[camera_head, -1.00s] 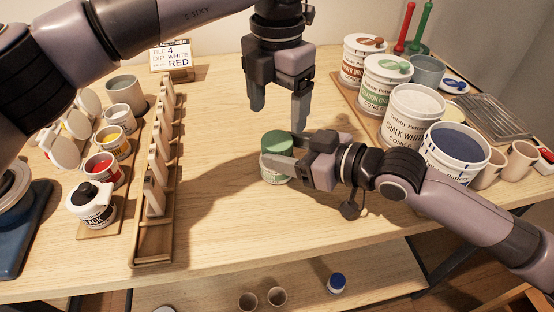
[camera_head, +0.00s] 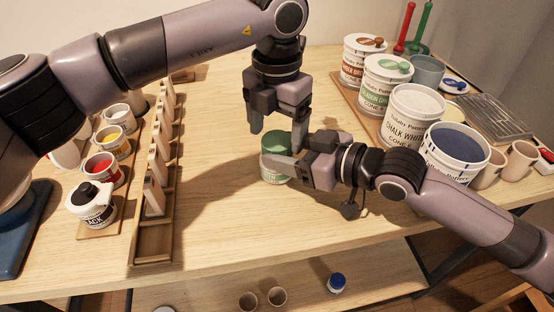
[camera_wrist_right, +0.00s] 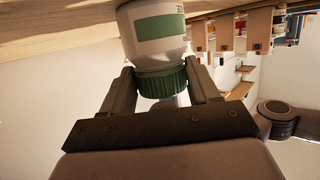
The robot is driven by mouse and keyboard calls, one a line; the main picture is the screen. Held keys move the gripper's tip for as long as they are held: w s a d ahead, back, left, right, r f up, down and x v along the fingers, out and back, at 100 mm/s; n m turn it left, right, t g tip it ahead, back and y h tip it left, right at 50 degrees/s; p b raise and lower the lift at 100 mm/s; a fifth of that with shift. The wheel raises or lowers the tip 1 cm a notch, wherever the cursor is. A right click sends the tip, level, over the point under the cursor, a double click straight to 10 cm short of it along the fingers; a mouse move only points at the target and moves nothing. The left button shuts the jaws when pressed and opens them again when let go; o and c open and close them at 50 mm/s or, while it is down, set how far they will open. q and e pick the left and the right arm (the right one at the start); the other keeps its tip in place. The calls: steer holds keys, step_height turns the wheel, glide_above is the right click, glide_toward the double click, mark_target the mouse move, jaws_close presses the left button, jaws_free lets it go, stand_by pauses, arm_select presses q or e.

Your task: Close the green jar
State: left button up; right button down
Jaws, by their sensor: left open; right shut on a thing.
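The green jar (camera_head: 270,168) is a white pot with a green label, standing upright on the table near the middle. Its green lid (camera_head: 276,140) sits on top; I cannot tell how tightly. My left gripper (camera_head: 278,126) is open, pointing down just above the lid. Its right fingertip is close to my right gripper.
A wooden rack of tiles (camera_head: 157,160) and small glaze jars (camera_head: 101,165) stand at the left. Large glaze buckets (camera_head: 412,115), cups (camera_head: 521,158) and a wire rack (camera_head: 492,118) fill the right. The table front between them is clear.

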arm_select(q)
steer(key=shift+f, duration=1)
steer(key=c, duration=1.1)
steer(key=shift+m, duration=1.6)
steer(key=o, duration=1.2)
steer(key=shift+r, duration=0.1)
